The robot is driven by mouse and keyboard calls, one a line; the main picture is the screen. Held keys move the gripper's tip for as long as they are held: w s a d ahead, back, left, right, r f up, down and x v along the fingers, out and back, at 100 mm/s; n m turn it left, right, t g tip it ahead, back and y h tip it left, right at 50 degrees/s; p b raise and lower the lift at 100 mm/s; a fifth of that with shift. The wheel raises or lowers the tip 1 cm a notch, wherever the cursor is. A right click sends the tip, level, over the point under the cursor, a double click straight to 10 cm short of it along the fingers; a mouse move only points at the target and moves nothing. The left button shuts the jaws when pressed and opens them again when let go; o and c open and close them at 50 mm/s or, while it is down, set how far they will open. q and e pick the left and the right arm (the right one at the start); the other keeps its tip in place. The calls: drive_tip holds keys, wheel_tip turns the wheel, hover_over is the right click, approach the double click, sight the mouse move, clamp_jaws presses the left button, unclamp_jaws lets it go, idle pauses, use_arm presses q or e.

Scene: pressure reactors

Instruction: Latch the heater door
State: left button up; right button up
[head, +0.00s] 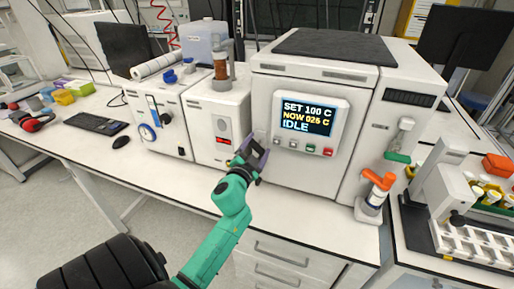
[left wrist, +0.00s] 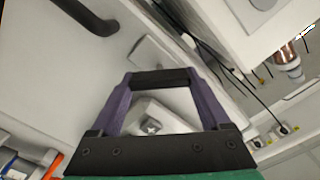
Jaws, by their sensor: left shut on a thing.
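The heater (head: 300,172) is the large white unit with a dark top, and its display (head: 307,115) reads set 100 C, now 025 C, idle. Its front door looks flush with the body, but I cannot tell if it is latched. My left gripper (head: 257,150) is at the left edge of the heater's front. In the left wrist view, my left gripper (left wrist: 161,79) is shut with a dark bar (left wrist: 161,78) between its fingertips; its attachment is hidden. My right gripper is not in view.
A white instrument (head: 213,125) stands close to the heater's left. Farther left are a keyboard (head: 95,123) and a mouse (head: 121,142). The bench strip before the instruments is clear.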

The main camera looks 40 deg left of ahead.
use_arm(q)
drive_tip(key=m, duration=0.4)
drive_tip(key=shift+f+m, duration=0.15)
drive_tip(key=shift+m, duration=0.15)
drive_tip(key=m, duration=0.4)
drive_tip(key=shift+d+f+m+b, duration=0.1)
drive_tip(key=shift+m+b, duration=0.3)
drive_tip(key=o, duration=1.2)
drive_tip(key=b+v, duration=0.4)
drive_tip(key=v, duration=1)
drive_tip(key=shift+s+d+b, duration=0.15)
drive_tip(key=shift+s+b, duration=0.1)
drive_tip(key=shift+b, duration=0.1)
